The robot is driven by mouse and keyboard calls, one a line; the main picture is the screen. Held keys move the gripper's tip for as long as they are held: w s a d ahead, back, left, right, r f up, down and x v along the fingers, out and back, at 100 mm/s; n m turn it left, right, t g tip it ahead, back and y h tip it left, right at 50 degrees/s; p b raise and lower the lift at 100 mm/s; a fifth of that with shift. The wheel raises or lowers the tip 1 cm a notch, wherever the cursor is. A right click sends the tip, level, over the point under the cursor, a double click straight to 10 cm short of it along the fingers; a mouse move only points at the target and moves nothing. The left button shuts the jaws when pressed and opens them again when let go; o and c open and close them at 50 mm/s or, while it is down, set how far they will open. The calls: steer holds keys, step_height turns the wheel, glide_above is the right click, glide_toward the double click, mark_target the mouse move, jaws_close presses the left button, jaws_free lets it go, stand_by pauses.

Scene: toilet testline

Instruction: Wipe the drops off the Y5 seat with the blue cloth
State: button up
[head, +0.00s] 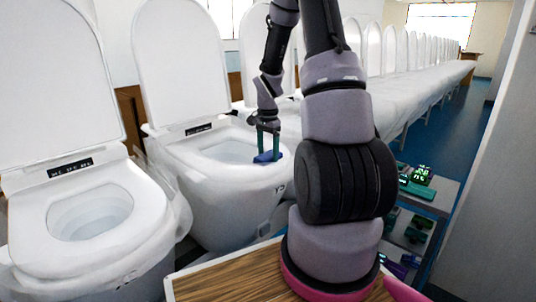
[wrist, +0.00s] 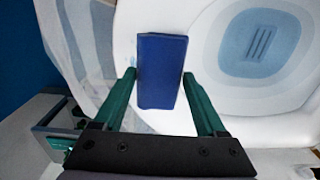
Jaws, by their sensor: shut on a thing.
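The blue cloth (head: 268,157) is at the front rim of the middle toilet's white seat (head: 193,153). In the wrist view the folded cloth (wrist: 161,70) lies between my green fingers, over the seat ring beside the bowl (wrist: 262,42). My gripper (head: 267,150) is shut on the cloth and points down at the seat. The cloth looks to be on or very close to the seat; I cannot tell if it presses on it.
Another open toilet (head: 90,215) stands at the left. A long row of raised lids runs back to the right. A shelf cart (head: 435,195) with green-lit devices stands at the right, and a wooden tabletop (head: 235,280) is in front. The upright lid (head: 180,60) stands behind the seat.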

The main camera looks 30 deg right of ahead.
mark_target(268, 154)
step_height(268, 154, up, 3)
steer(key=shift+s+f, duration=0.1)
steer(key=shift+s, duration=0.05)
steer(key=shift+r, duration=2.7)
